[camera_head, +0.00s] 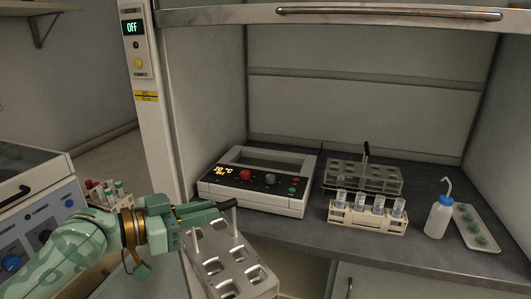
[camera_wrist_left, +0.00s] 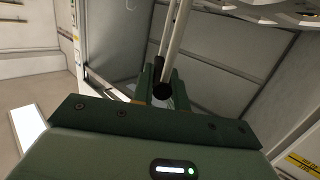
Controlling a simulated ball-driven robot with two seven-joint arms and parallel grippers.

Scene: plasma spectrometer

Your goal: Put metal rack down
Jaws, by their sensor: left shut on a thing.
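The metal rack (camera_head: 228,262) is a grey plate with several square holes and a black-gripped handle (camera_head: 224,205). It hangs tilted in front of the hood, cut off by the bottom edge of the head view. In the left wrist view the gripper's green fingers (camera_wrist_left: 165,88) close around the dark handle end, and part of the rack (camera_wrist_left: 280,12) shows at the top right. My right gripper is not in view.
On the hood's dark worktop (camera_head: 315,228) stand a hot plate (camera_head: 258,205), a second metal rack (camera_head: 365,177), a vial holder (camera_head: 367,219), a wash bottle (camera_head: 438,217) and a pale tray (camera_head: 476,228). The worktop's front strip is bare. A tube rack (camera_head: 108,195) stands at left.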

